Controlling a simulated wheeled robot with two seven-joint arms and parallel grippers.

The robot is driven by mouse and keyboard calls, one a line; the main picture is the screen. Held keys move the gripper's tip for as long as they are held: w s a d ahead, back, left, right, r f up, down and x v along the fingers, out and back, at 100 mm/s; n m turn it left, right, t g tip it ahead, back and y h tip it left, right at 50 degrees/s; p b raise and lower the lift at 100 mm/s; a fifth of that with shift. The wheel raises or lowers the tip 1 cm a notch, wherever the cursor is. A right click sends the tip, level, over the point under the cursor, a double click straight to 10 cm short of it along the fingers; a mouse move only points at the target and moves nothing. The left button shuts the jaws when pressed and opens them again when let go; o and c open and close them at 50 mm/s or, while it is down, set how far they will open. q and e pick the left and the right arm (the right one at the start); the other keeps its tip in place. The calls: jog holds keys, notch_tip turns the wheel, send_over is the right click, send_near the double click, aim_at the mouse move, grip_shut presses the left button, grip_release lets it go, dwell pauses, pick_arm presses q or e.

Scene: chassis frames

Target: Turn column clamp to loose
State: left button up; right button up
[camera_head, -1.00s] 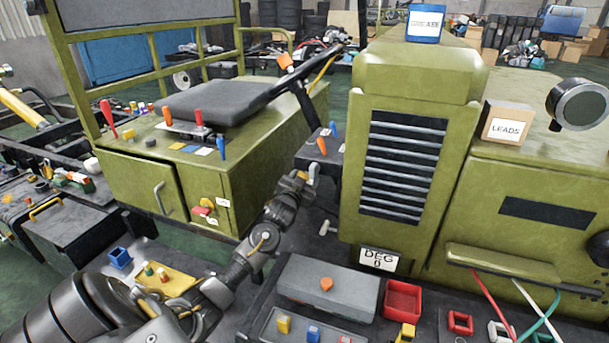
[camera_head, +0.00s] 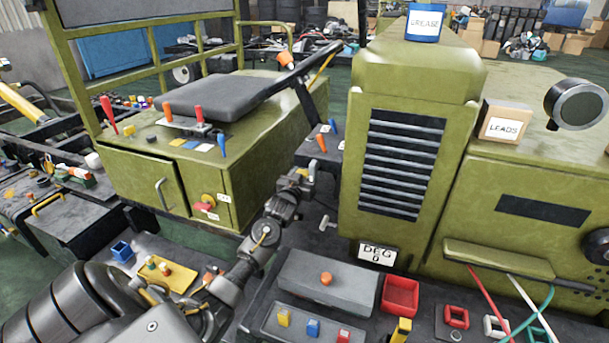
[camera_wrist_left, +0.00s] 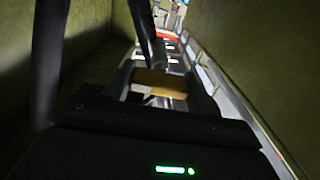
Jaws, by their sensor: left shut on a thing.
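The dark steering column (camera_head: 312,104) rises behind a dark shelf between the green seat box and the green radiator cowl. My left gripper (camera_head: 302,174) is at the front of this shelf, below the column. It is shut on a small part that I take to be the column clamp. Its jaws mostly hide this part in the head view. In the left wrist view a tan-brown piece (camera_wrist_left: 160,83) shows between the jaws. The clamp's angle and any marks on it are not readable. My right gripper is not in view.
A pale handle (camera_head: 326,222) lies right of my left wrist. The radiator cowl (camera_head: 355,200) stands close on the right. A grey box (camera_head: 330,285) and red bin (camera_head: 400,294) lie in front.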

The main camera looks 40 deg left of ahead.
pick_arm(q)
jog(key=o, duration=1)
jog(key=b+v, duration=0.2)
jog(key=v, duration=0.9)
